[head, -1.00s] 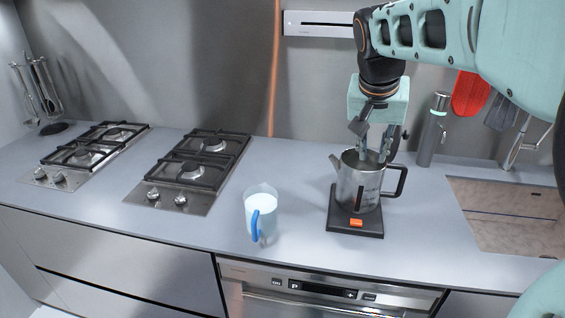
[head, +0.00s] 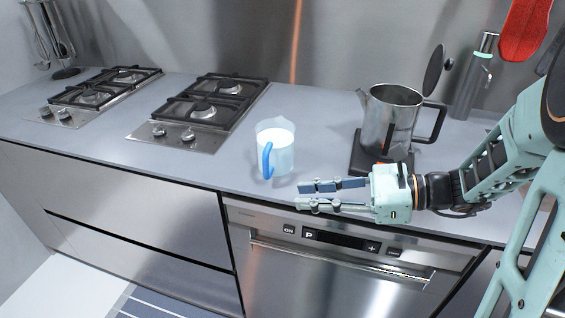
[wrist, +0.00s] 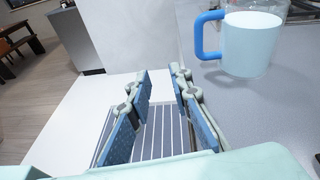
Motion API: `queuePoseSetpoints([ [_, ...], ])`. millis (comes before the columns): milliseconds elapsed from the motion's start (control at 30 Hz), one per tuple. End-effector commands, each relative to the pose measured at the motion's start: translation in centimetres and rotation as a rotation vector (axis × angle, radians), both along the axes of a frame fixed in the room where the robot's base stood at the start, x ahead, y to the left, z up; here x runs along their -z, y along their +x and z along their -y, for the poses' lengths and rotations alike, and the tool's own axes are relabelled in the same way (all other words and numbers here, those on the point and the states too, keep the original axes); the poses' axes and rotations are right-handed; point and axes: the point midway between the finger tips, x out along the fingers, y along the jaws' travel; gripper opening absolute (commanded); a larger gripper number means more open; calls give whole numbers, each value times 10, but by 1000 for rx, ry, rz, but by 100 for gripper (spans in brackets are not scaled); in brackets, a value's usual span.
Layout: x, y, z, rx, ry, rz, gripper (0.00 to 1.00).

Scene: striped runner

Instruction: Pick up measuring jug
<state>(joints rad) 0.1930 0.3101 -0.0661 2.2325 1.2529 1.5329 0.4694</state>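The measuring jug (head: 281,150) is a clear jug with pale bluish-white contents and a blue handle. It stands upright on the counter in the head view, its handle toward the front left. It also shows at the upper right of the wrist view (wrist: 253,47). My gripper (head: 299,194) is at the counter's front edge, in front and slightly right of the jug, pointing left. Its fingers are apart with nothing between them, also in the wrist view (wrist: 158,92). The jug is beside the fingers and not touched by them.
A steel kettle (head: 389,120) with an open lid stands on a dark base (head: 358,165) behind my wrist. Two gas hobs (head: 203,108) lie to the left. The counter (head: 225,165) is clear left of the jug.

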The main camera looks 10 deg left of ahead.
Motion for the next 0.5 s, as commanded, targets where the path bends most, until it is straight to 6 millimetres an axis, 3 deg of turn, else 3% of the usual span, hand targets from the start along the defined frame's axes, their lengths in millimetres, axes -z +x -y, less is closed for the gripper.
queuePoseSetpoints([
  [100,0,18,8,132,141,-52,19],
  [267,-7,31,12,213,230,-76,19],
  [500,-8,40,-22,220,243,-79,19],
])
